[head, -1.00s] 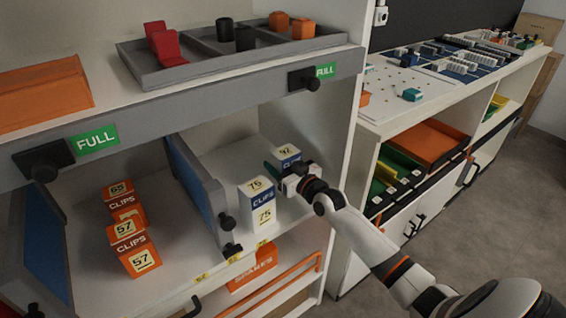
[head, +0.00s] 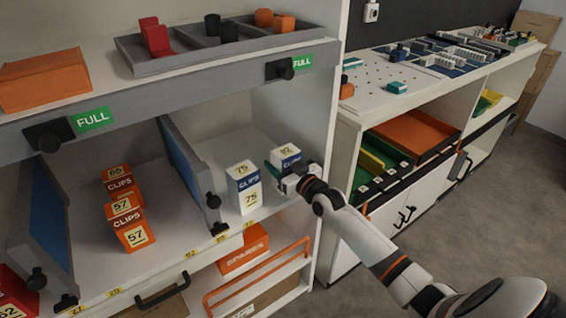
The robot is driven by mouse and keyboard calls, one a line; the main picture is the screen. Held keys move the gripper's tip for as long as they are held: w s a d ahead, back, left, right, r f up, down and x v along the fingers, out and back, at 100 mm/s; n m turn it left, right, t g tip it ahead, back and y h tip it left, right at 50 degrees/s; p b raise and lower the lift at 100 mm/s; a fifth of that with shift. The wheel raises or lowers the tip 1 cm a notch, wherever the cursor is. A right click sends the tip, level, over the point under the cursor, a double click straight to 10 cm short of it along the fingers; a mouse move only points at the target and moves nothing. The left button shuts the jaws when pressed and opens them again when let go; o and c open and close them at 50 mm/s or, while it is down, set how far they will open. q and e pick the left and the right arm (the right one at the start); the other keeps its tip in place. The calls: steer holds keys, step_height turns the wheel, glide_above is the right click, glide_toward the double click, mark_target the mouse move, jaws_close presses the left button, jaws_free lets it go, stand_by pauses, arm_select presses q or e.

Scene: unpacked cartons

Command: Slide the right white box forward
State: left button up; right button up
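The right white box (head: 287,153), marked 92 with a blue CLIPS band, stands upright in the right bay of the shelf. A second white box (head: 243,187), marked 75, stands to its left and nearer the shelf's front edge. My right gripper (head: 279,175) is at the front of the 92 box, with a teal-tipped finger by its left side. The gripper and wrist hide the box's lower part. I cannot tell whether the fingers are closed on it. My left gripper is not in view.
A blue-grey divider (head: 186,168) with black knobs stands left of the white boxes. Orange CLIPS boxes (head: 125,208) stand beyond it. The shelf's side panel (head: 322,120) is close on the right. An upper ledge with a grey tray (head: 180,62) overhangs the bay.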

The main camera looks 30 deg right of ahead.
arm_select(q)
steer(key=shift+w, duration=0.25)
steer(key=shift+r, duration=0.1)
arm_select(e)
steer(key=o, duration=1.2)
steer(key=shift+s, duration=0.5)
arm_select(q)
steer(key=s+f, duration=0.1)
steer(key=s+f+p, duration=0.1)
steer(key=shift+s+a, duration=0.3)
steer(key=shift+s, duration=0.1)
arm_select(e)
steer(key=s, duration=0.6)
steer(key=shift+s+d, duration=0.25)
steer(key=shift+d, duration=0.05)
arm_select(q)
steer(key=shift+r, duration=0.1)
